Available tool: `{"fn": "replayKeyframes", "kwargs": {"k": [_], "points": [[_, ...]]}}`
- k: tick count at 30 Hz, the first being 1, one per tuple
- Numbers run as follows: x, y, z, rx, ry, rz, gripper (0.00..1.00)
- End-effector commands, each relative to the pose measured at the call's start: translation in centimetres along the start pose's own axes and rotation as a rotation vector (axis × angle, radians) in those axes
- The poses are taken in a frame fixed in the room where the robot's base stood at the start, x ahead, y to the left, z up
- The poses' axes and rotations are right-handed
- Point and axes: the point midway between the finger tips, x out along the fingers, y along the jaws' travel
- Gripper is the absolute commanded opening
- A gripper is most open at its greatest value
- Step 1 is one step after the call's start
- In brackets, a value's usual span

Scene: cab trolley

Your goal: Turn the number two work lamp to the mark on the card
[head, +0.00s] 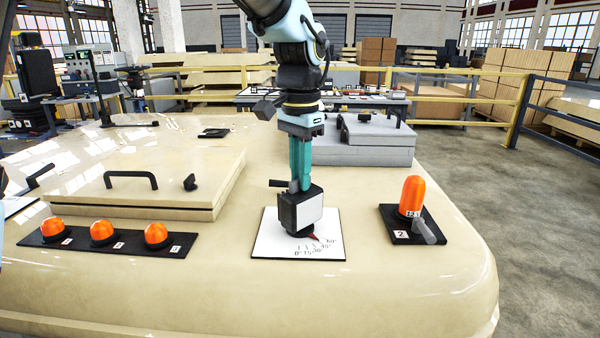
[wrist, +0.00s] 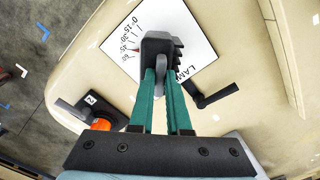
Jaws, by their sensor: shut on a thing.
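A black box-shaped work lamp (head: 309,211) with a pale front face stands upright on a white card (head: 270,243). The card bears a degree scale from 0° to 60° along its front edge. My gripper (head: 299,187) comes down from above with its green fingers shut on the lamp's upper rear part. A small red mark shows by the lamp's foot, towards the higher numbers. In the wrist view the lamp (wrist: 158,48) covers part of the card (wrist: 196,45) and its lettering; a black handle sticks out to the right. I cannot read a number on the lamp itself.
An orange beacon (head: 412,196) with a grey lever stands on a black plate marked 2, at the right. Several orange domes (head: 103,232) line a black strip at the left. A handled hatch (head: 165,185) and grey box (head: 365,142) lie behind.

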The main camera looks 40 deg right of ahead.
Motion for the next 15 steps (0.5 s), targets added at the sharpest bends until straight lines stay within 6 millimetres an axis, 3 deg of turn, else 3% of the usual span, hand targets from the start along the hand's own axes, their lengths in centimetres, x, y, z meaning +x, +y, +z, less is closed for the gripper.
{"fn": "replayKeyframes", "kwargs": {"k": [10,11,15], "points": [[-0.05,0.02,-0.06,-0.002,0.002,0.0,0.0],[-0.05,0.02,-0.06,-0.002,0.002,0.0,0.16],[-0.04,0.01,-0.05,-0.002,0.002,0.0,0.32]]}}
